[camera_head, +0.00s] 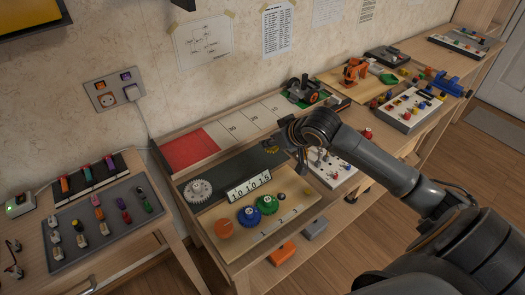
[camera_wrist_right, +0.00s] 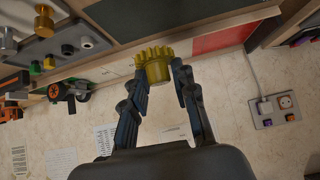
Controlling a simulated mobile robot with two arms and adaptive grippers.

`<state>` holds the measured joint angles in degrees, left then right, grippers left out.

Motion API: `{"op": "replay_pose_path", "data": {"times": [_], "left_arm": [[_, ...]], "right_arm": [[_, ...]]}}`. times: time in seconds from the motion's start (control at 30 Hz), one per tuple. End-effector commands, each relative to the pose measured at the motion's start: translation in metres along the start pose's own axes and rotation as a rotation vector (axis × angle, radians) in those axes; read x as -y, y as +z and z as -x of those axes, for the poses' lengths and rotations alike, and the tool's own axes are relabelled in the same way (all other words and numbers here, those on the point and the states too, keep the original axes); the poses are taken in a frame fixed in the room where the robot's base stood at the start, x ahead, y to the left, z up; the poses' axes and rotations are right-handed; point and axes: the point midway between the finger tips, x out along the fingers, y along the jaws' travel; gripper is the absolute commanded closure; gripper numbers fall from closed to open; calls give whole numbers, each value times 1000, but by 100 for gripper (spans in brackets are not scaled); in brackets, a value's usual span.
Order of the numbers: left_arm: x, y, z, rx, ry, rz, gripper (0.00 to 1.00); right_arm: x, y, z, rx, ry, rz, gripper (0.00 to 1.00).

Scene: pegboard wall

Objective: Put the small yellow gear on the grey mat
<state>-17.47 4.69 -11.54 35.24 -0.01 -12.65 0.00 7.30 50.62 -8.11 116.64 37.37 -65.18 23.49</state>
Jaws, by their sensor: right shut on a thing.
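My right gripper (camera_head: 276,147) reaches in from the right and is shut on the small yellow gear (camera_head: 271,150). In the right wrist view the gear (camera_wrist_right: 154,66) sits between the two fingertips (camera_wrist_right: 160,72), teeth facing away from the palm. The grey mat (camera_head: 238,166) is a dark strip on the middle table, and the gear appears over its right part. I cannot tell the exact gap between gear and mat. My left gripper is not in view.
A large whitish gear (camera_head: 198,191) stands at the mat's left end. A number plate (camera_head: 249,187) and a wooden board with orange, blue and green gears (camera_head: 266,205) lie in front. Behind are a red field (camera_head: 189,147) and white fields. A peg panel (camera_head: 335,168) stands right.

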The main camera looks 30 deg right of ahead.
Motion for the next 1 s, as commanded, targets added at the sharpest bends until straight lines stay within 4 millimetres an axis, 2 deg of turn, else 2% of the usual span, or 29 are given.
{"op": "replay_pose_path", "data": {"times": [0.1, 0.2, 0.4, 0.67, 0.8, 1.0], "left_arm": [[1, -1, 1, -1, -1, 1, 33], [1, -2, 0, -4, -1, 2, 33], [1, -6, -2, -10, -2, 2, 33], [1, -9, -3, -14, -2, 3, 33], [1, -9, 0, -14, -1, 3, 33], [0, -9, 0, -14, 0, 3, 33]], "right_arm": [[-14, -9, -25, 0, 1, -4, 89], [-21, -3, -51, 3, 0, -4, 89], [-32, 2, -83, 1, 0, -1, 89], [-38, 5, -100, 1, 0, -1, 89], [-37, 23, -114, 5, -1, 0, 89], [-37, 26, -118, 1, 0, 2, 89]]}}
